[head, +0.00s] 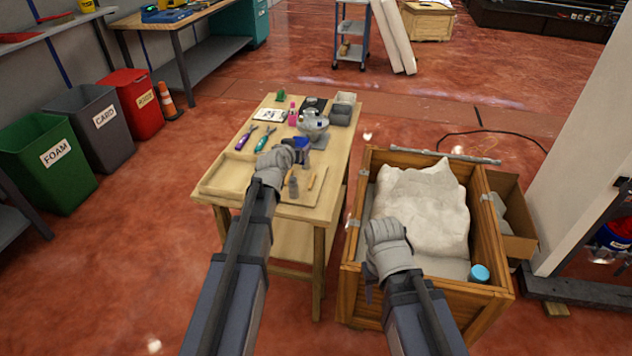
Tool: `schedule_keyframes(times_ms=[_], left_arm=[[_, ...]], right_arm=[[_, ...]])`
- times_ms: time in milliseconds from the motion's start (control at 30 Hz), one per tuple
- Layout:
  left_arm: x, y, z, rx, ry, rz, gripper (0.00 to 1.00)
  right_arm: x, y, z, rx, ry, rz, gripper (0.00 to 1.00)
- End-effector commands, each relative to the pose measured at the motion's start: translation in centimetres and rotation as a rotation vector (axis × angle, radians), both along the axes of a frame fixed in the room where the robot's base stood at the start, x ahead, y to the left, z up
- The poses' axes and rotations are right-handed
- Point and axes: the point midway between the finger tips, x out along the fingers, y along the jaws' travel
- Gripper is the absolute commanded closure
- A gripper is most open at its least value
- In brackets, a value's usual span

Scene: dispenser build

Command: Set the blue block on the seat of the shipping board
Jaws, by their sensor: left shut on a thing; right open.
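My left gripper (298,153) is over the wooden table and shut on the blue block (302,142), which shows just past its fingers. I cannot tell whether the block touches anything below it. A pale board (318,192) with a few small upright or lying pieces lies on the table just below and in front of this gripper. It looks like the shipping board, but its seat is not clear, partly hidden by my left arm. My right gripper (386,246) is open and apart from the table, above the near left part of the wooden crate; its fingers are mostly hidden.
The table (247,138) also holds a tray (225,178), pliers (265,138), a pink bottle (293,113), a grey rounded device (314,122) and dark bins (341,112). The crate (484,232) with a white sack (425,200) and blue-capped item (479,273) stands right.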

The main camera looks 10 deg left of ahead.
Motion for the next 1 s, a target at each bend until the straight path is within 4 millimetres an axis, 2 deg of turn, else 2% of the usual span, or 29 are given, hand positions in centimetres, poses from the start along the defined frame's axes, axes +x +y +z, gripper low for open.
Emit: schedule_keyframes(times_ms=[267, 700, 1000], left_arm=[[0.0, 0.1, -0.7, 0.000, -0.003, 0.002, 1.00], [0.0, 0.1, -6.2, -0.001, -0.002, 0.001, 1.00], [0.0, 0.1, -6.6, -0.001, -0.002, 0.001, 1.00]], right_arm=[[0.0, 0.0, -0.7, 0.000, 0.000, 0.000, 0.50], [0.0, 0.0, -6.3, 0.000, 0.000, 0.000, 0.50], [0.0, 0.0, -6.7, 0.000, 0.000, 0.000, 0.50]])
